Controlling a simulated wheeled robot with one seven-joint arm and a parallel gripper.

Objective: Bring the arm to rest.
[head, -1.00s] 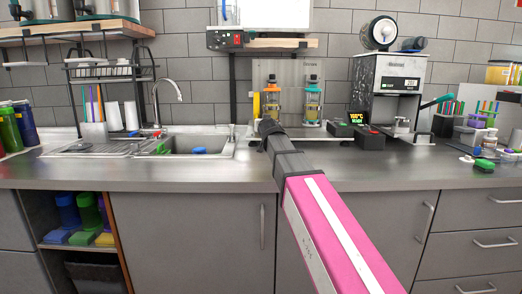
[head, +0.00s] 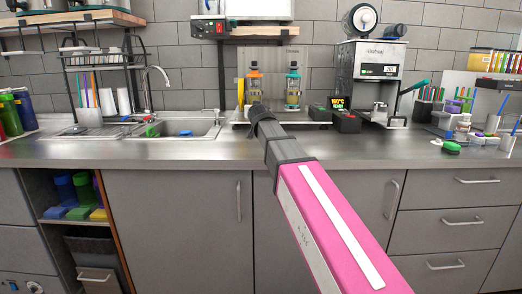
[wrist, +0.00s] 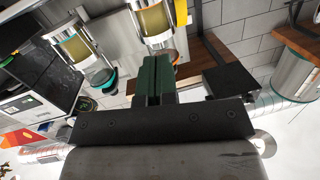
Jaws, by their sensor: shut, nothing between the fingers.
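My gripper (wrist: 159,75) shows in the wrist view as two dark green fingers pressed together, with nothing held between them. In the head view my pink arm reaches forward over the counter (head: 150,155). The dark wrist (head: 262,118) at its end hides the fingers there.
A machine with a display (head: 372,75) and a small black unit with a lit readout (head: 342,112) stand right of my wrist. A sink (head: 190,130) with a tap (head: 157,80) is at left. Jars and a green-lidded item (head: 451,148) are at right. The front counter is mostly clear.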

